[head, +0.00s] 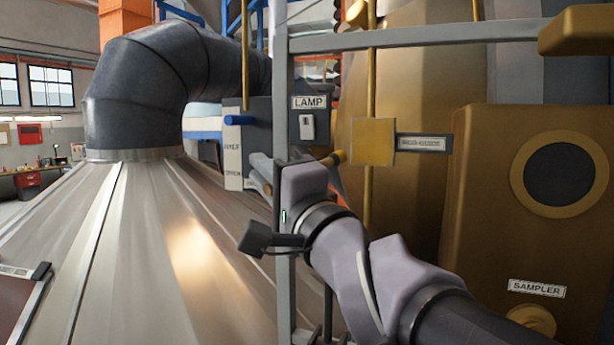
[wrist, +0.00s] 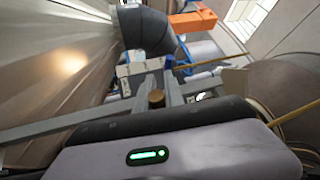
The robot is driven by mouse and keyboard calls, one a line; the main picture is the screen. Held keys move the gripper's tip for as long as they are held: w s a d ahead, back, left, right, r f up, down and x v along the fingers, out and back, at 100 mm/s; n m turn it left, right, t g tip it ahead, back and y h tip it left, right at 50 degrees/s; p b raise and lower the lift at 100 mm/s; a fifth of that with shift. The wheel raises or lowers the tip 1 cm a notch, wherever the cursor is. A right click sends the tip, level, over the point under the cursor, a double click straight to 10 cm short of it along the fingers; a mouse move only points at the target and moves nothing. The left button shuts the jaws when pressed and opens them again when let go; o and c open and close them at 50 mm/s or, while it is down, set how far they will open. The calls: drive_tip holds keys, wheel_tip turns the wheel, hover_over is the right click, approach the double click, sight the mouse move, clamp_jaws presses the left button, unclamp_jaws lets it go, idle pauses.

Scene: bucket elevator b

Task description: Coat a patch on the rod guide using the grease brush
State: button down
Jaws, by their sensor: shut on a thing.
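My gripper (head: 265,172) reaches away from me beside the grey upright post, and its fingers are partly hidden by my wrist. In the wrist view my gripper (wrist: 156,90) is shut on a brown round-ended piece (wrist: 156,98), which looks like the handle of the grease brush. A brown handle-like stub (head: 334,158) shows right of my wrist in the head view; the bristles are not visible. A yellow block (head: 373,141) on a thin vertical yellow rod, right of my gripper, may be the rod guide. I see a gap between the stub and the block.
A grey frame post (head: 283,75) and crossbar (head: 400,38) stand close to my arm. A grey LAMP box (head: 309,122) is behind my gripper. A brown SAMPLER housing (head: 475,200) fills the right. A sloping metal roof (head: 150,230) and dark duct (head: 140,95) are left.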

drive_tip(key=shift+w, duration=0.1)
drive_tip(key=s, duration=0.1)
drive_tip(key=s+a+b, duration=0.1)
drive_tip(key=shift+s+b, duration=0.3)
drive_tip(key=shift+s, duration=0.1)
